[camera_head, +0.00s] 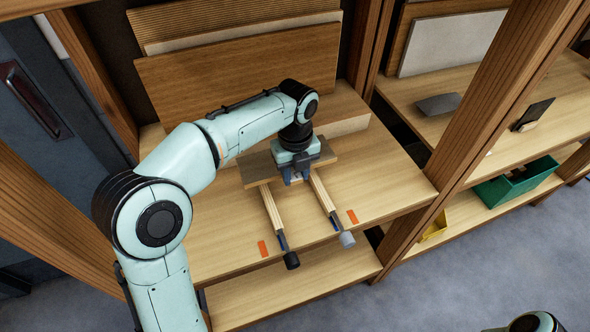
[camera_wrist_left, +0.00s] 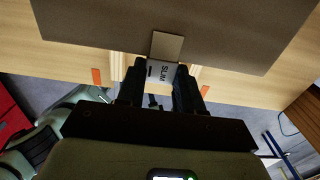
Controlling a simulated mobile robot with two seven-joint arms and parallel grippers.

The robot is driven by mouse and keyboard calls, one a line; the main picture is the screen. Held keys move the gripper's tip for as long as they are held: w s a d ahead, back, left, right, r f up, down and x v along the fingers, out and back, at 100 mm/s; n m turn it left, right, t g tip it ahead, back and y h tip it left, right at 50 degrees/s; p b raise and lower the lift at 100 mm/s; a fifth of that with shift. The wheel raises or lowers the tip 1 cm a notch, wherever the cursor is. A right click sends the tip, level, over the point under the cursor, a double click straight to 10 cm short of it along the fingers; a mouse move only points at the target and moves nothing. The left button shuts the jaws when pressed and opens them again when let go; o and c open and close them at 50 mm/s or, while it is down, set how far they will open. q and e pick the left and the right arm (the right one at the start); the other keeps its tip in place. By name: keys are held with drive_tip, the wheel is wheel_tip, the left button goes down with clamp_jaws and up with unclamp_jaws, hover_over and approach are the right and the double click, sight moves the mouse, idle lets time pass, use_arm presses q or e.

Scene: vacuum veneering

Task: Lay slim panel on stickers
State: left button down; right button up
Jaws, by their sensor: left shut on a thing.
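The slim panel (camera_head: 258,168) is a flat grey-brown sheet over the shelf in the head view. It fills the top of the left wrist view (camera_wrist_left: 230,35), with a tab labelled SLIM (camera_wrist_left: 162,72) at its edge. My left gripper (camera_head: 293,176) is shut on this tab, which shows between its fingers in the left wrist view (camera_wrist_left: 160,85). Two pale wooden strips, seemingly the stickers, run forward from under the panel: a left one (camera_head: 271,208) and a right one (camera_head: 322,193). Their far parts are hidden. I cannot tell whether the panel touches them. My right gripper is out of view.
Dark and grey round-ended pieces (camera_head: 347,240) sit at the strips' front ends. Orange marks (camera_head: 262,248) lie on the shelf (camera_head: 390,190). Larger boards (camera_head: 240,80) lean behind. Wooden posts (camera_head: 500,90) stand at the sides. A green bin (camera_head: 515,183) is on the right.

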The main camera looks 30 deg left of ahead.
use_arm(q)
drive_tip(key=shift+f+b, duration=1.45)
drive_tip(key=shift+f, duration=1.35)
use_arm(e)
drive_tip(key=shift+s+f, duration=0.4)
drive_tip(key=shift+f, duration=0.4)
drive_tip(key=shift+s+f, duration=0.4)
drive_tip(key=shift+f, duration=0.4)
use_arm(q)
drive_tip(key=shift+f+p, duration=0.1)
drive_tip(key=shift+p, duration=0.2)
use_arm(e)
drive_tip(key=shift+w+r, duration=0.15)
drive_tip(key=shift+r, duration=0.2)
use_arm(q)
drive_tip(key=c, duration=0.7)
unclamp_jaws()
drive_tip(key=shift+o, duration=0.2)
wheel_tip(320, 180, up, 13)
drive_tip(key=p, duration=0.2)
drive_tip(key=shift+p, duration=0.4)
drive_tip(key=shift+r, duration=0.2)
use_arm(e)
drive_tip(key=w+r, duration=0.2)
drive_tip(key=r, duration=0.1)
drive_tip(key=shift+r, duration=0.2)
